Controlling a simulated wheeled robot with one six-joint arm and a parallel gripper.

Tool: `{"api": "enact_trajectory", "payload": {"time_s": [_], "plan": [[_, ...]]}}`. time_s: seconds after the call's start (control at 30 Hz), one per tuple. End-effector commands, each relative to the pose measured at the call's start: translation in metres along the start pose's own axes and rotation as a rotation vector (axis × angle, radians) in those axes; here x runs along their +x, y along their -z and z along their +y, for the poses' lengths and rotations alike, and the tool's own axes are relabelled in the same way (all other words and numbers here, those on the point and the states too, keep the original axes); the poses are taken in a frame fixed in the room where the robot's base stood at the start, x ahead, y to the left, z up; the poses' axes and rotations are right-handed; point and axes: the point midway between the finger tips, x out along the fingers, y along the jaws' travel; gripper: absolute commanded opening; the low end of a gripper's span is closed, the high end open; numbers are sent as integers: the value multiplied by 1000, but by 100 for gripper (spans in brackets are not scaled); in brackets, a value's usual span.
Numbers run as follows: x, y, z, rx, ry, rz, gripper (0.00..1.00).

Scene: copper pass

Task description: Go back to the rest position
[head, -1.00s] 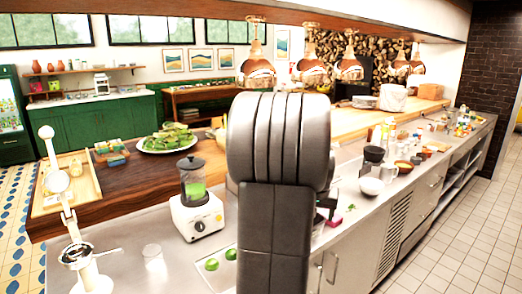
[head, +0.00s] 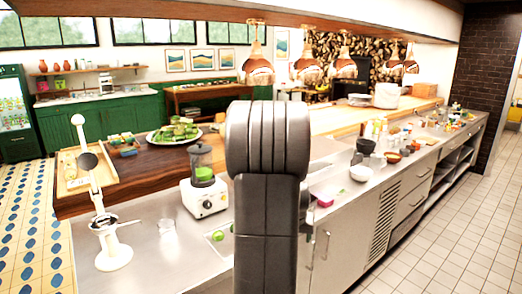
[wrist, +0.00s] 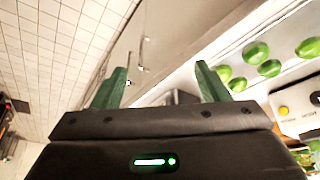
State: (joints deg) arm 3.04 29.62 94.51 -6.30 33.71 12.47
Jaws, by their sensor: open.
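My gripper (wrist: 158,88) shows in the wrist view, its two green fingers spread wide apart with nothing between them. It is open and empty. Behind the fingers are the steel front of the counter and the tiled floor. In the head view, my dark arm stands upright in the middle and hides the counter behind it; my gripper cannot be seen there.
Green limes (wrist: 257,53) lie right of my fingers. Copper lamps (head: 256,68) hang above. Tiled floor (head: 450,235) is clear at right.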

Motion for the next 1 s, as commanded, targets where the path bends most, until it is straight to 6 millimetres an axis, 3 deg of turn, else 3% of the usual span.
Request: {"api": "enact_trajectory", "payload": {"time_s": [0.2,0.4,1.0], "plan": [[28,-20,-24,-39,10,-1,68],[43,-33,-38,-64,16,2,68],[45,-37,-42,-72,20,5,68]]}}
